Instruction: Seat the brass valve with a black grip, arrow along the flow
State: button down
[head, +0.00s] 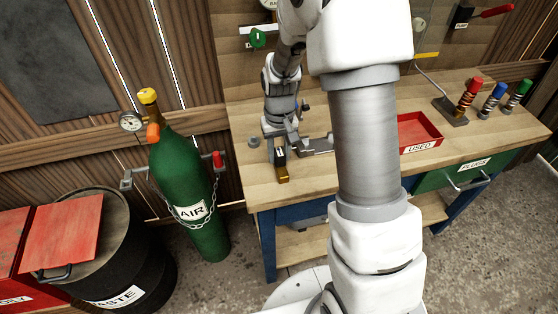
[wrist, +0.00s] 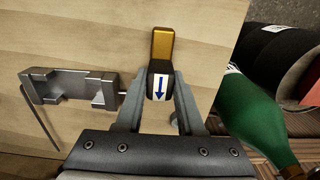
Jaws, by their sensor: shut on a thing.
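The valve has a brass body and a black grip. In the wrist view its brass end (wrist: 162,43) points away from my palm, and its black grip (wrist: 160,70) bears a white label with a blue arrow pointing back toward my palm. My gripper (wrist: 159,88) is shut on the black grip. In the head view the brass end (head: 282,174) shows below my gripper (head: 280,152), over the left front part of the bench.
A thin bent rod (wrist: 38,120) lies by the block. A red USED tray (head: 436,142) and several coloured handles (head: 490,98) are to the right on the bench (head: 320,175). A green AIR cylinder (head: 185,180) and a black WASTE drum (head: 125,255) stand left of it.

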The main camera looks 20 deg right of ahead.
aim_at(279, 151)
jog(key=shift+r, duration=0.1)
jog(key=shift+r+p, duration=1.8)
jog(key=shift+r, duration=0.65)
